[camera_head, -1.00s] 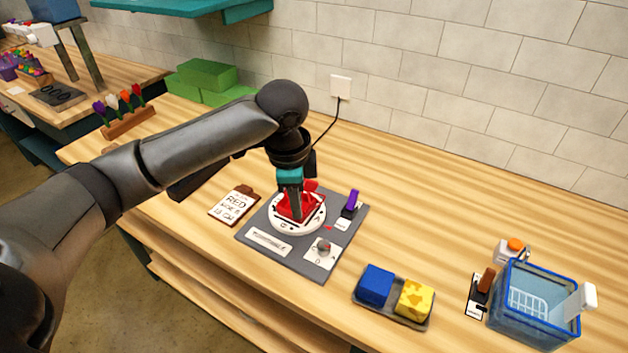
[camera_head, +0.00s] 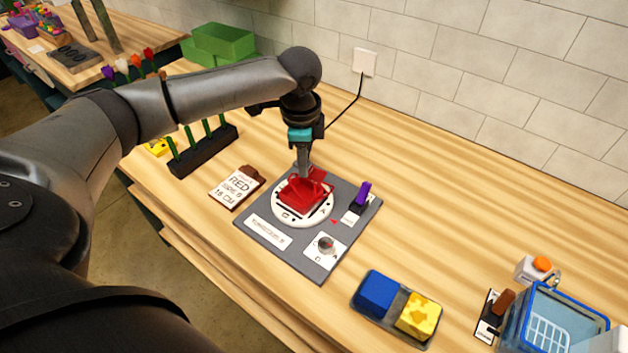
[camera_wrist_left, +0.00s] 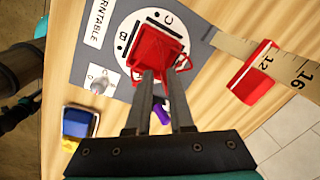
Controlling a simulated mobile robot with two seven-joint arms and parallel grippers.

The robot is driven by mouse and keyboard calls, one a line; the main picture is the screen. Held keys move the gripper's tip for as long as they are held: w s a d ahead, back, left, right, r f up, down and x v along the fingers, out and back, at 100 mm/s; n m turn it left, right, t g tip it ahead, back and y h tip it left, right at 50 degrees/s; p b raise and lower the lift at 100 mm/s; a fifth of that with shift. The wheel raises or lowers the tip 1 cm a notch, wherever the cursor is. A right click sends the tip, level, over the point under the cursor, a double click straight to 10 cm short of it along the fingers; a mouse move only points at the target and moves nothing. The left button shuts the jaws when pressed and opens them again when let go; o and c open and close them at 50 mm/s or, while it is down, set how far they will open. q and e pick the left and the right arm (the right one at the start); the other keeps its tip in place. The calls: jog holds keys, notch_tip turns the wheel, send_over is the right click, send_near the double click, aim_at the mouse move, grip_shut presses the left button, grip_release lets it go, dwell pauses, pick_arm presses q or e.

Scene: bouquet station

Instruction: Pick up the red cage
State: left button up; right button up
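The red cage (camera_head: 303,196) sits on the white round turntable (camera_head: 290,219) on a grey board. In the left wrist view the cage (camera_wrist_left: 157,48) is a red tray-like shape with a thin wire loop at one side. My left gripper (camera_head: 303,172) points down at the cage. In the left wrist view its fingertips (camera_wrist_left: 159,75) are at the cage's near edge, with a narrow gap between the fingers. I cannot tell whether they clamp the cage. My right gripper is out of view.
A purple clip (camera_head: 360,197) and a knob (camera_head: 325,244) are on the board (camera_head: 314,273). A red block (camera_wrist_left: 252,76) lies on a ruler (camera_wrist_left: 290,75). A sign (camera_head: 234,187), a stem rack (camera_head: 204,153), a sponge tray (camera_head: 421,340) and a blue basket (camera_head: 545,320) stand around it.

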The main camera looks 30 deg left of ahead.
aim_at(314, 180)
pick_arm(q)
jog(key=f, duration=0.5)
jog(key=shift+w+a+f, duration=0.3)
jog(key=shift+w+a, duration=0.05)
grip_shut()
